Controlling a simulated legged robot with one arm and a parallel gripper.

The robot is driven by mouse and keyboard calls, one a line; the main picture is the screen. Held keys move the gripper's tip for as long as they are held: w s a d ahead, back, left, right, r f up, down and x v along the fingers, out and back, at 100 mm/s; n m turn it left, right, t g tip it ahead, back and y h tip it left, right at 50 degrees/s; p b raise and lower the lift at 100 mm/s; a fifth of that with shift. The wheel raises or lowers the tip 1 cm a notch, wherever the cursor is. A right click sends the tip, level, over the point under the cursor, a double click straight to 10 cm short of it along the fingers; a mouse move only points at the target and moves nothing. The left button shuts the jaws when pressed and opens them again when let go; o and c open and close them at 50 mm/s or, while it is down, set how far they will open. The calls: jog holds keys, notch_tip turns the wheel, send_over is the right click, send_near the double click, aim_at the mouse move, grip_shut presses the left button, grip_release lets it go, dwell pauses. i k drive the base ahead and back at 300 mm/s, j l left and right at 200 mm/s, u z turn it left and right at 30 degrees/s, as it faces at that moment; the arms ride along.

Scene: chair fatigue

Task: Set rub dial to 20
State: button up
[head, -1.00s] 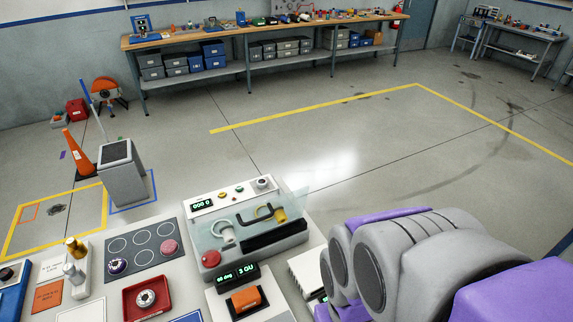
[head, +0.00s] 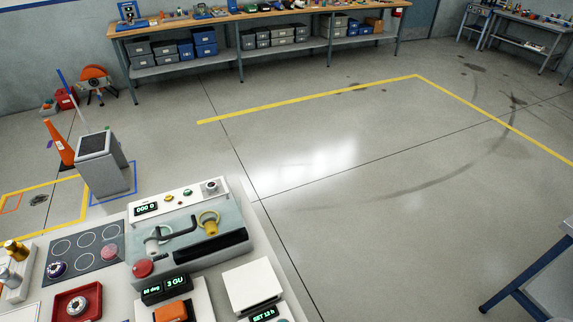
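A test machine (head: 190,240) stands on the bench at lower left, with a lit counter (head: 147,209) reading zeros. A small grey and black dial (head: 210,187) sits at the right end of its top panel; its scale is too small to read, and I cannot tell whether it is the rub dial. In front, a small display (head: 165,288) shows "60 deg" and "3 GU" behind an orange block (head: 172,311). My gripper is not in view.
A red button (head: 143,268), a yellow ring (head: 208,219) and a black bar are on the machine. A white box (head: 254,285) stands right of it, and a red tray (head: 77,301) lies left. Open floor (head: 400,180) stretches beyond the bench. A blue-legged table (head: 545,270) is at right.

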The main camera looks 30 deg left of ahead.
aim_at(211, 186)
jog(key=i+l+u, duration=0.3)
jog(key=i+l, duration=0.9)
jog(key=i+j+u, duration=0.15)
jog(key=i+u, duration=0.15)
jog(key=u, duration=0.15)
jog(key=i+u, duration=0.25)
jog(key=u, duration=0.2)
jog(key=i+u, duration=0.3)
jog(key=u, duration=0.15)
jog(key=i+l+u, duration=0.25)
jog(key=u, duration=0.2)
jog(key=i+j+u, duration=0.15)
jog(key=u, duration=0.35)
jog(key=i+u, duration=0.3)
jog(key=u, duration=0.15)
jog(key=i+u, duration=0.25)
jog(key=u, duration=0.25)
jog(key=i+l+u, duration=0.15)
jog(key=u, duration=0.3)
jog(key=i+l+u, duration=0.1)
jog(key=i+u, duration=0.2)
